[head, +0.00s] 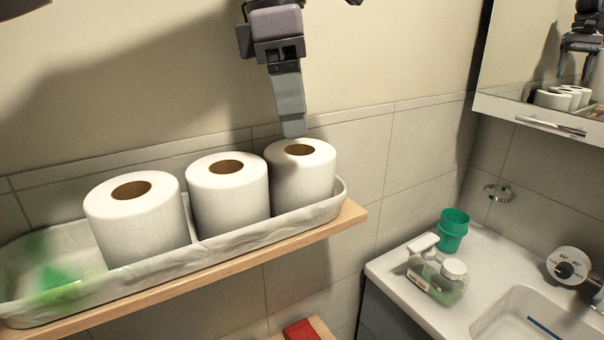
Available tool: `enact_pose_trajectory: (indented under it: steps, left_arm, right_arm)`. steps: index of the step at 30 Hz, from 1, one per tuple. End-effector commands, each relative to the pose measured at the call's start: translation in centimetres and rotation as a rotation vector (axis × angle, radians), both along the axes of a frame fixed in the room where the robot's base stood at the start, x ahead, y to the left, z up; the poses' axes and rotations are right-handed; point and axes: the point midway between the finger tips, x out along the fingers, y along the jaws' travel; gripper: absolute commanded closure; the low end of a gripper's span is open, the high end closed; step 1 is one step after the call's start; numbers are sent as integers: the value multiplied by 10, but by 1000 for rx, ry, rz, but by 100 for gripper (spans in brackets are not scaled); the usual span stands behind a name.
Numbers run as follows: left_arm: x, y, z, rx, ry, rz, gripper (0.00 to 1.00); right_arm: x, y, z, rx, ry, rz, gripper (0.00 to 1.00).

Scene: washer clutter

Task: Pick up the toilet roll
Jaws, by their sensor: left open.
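Three white toilet rolls stand upright in a row in a long basket with a pale liner (150,270): a left one (140,225), a middle one (228,195) and a right one (310,178). Each shows a brown core on top. My left gripper (293,130) points down at the back edge of the right roll's top. It is open, with its fingers seen nearly edge-on. I cannot tell whether a fingertip touches the roll. My right gripper is not in view.
The basket sits on a wooden shelf (352,218) against the tiled wall. A blurred green item (52,278) lies at its left end. At right are a sink counter (385,268) with a green cup (453,229) and a soap bottle (436,278), and a mirror cabinet (540,115).

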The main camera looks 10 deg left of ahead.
Motion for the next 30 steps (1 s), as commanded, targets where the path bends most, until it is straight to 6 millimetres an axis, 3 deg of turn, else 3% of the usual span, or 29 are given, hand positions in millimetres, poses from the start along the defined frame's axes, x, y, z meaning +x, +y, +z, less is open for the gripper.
enact_pose_trajectory:
  steps: [13, 22, 23, 28, 30]
  left_arm:
    - [4, -2, -55, 0, 2, -1, 38]
    - [5, -3, -62, -3, 0, 0, 38]
    - [5, -3, -62, -3, 0, 0, 41]
    - [5, -3, -62, -3, 1, -1, 97]
    - [5, -3, -62, -3, 0, -1, 100]
  right_arm:
    - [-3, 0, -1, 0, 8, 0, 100]
    - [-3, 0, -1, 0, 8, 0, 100]
    - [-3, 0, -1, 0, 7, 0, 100]
    - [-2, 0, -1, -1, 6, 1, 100]
    - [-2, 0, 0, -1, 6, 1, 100]
